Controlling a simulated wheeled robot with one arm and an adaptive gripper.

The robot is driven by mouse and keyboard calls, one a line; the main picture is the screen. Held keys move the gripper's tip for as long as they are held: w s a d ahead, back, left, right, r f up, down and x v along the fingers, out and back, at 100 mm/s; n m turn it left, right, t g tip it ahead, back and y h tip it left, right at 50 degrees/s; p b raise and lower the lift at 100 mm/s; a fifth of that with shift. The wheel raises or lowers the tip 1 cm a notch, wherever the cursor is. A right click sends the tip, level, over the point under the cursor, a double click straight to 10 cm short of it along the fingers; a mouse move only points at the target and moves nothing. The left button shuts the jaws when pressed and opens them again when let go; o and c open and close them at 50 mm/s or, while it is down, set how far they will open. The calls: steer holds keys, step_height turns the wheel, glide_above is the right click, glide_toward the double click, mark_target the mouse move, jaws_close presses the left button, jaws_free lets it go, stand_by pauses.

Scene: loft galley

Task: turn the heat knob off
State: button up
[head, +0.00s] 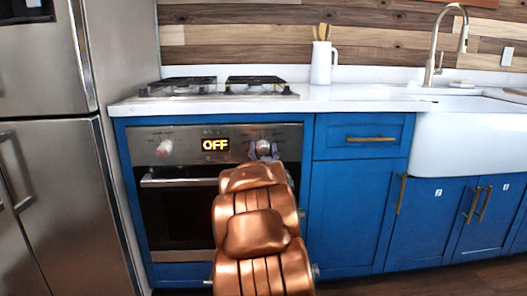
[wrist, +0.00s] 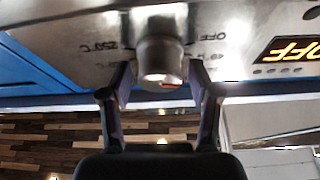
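The oven's right knob (wrist: 160,58), a round silvery knob, is in the middle top of the wrist view. Upside-down marks beside it read 250°C and OFF, so it looks like the heat knob. My gripper (wrist: 161,72) is open, with one dark finger on each side of the knob and a thin gap seeming to show at each side. In the head view the knob (head: 263,145) is partly hidden by my gripper and copper arm. The oven display (head: 215,145) reads OFF in lit figures; it also shows upside down in the wrist view (wrist: 291,49).
A second knob (head: 165,148) sits left of the display. The oven handle (head: 180,181) runs below the panel. The gas hob (head: 218,86) and white worktop (head: 340,98) are above. A steel fridge (head: 60,190) stands left and blue cabinets (head: 350,210) stand right.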

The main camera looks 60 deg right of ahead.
steer(key=c, duration=0.9)
steer(key=shift+c, duration=0.2)
steer(key=shift+r+n+p, duration=0.1)
steer(key=shift+n+p, duration=0.2)
steer(key=shift+n+t+y+p, duration=0.5)
steer(key=shift+n+p, duration=0.4)
steer(key=shift+n, duration=0.3)
steer(key=shift+n+t+y+p, duration=0.5)
steer(key=shift+n+y+p, duration=0.2)
steer(key=shift+n, duration=0.75)
steer(key=shift+n+t+y+p, duration=0.55)
steer(key=shift+n+p, duration=0.25)
steer(key=shift+n, duration=0.65)
steer(key=o, duration=1.1)
steer(key=shift+o, duration=0.2)
steer(key=shift+a+f, duration=0.15)
steer(key=shift+f, duration=0.05)
